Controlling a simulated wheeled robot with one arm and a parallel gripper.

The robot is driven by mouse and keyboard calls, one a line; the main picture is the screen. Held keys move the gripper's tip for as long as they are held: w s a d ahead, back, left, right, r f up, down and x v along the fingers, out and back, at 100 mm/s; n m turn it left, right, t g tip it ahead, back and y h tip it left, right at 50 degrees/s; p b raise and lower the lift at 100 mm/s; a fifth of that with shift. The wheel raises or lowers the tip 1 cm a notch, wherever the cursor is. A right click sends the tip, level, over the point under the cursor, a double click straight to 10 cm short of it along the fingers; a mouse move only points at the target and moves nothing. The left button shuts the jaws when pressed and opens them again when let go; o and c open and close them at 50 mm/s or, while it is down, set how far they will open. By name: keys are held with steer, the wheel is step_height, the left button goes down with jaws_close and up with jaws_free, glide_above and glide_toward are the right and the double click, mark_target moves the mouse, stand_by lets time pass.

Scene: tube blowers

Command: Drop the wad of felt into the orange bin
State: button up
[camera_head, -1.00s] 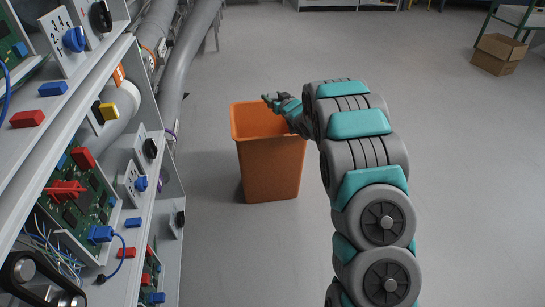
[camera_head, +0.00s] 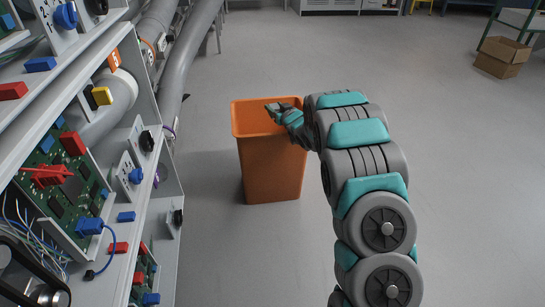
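The orange bin (camera_head: 270,170) stands upright on the grey floor, a little left of the middle of the picture. My gripper (camera_head: 270,108) is over the bin's opening, near its far rim, at the end of my teal and grey arm. The gripper is small and dark in this view, and I cannot tell whether its fingers are open or shut. I see no wad of felt; the inside of the bin is largely hidden by its front wall and by my gripper.
A shelf unit (camera_head: 150,240) with circuit boards, plugs and cables fills the left side, with large grey pipes (camera_head: 190,60) behind it. A cardboard box (camera_head: 502,57) lies far right. The floor (camera_head: 440,130) right of the bin is clear.

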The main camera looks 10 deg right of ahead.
steer(key=o, duration=0.5)
steer(key=shift+o, duration=0.2)
steer(key=shift+s, duration=0.1)
steer(key=v, duration=0.7)
steer(key=shift+s+p, duration=0.3)
steer(key=shift+d, duration=0.15)
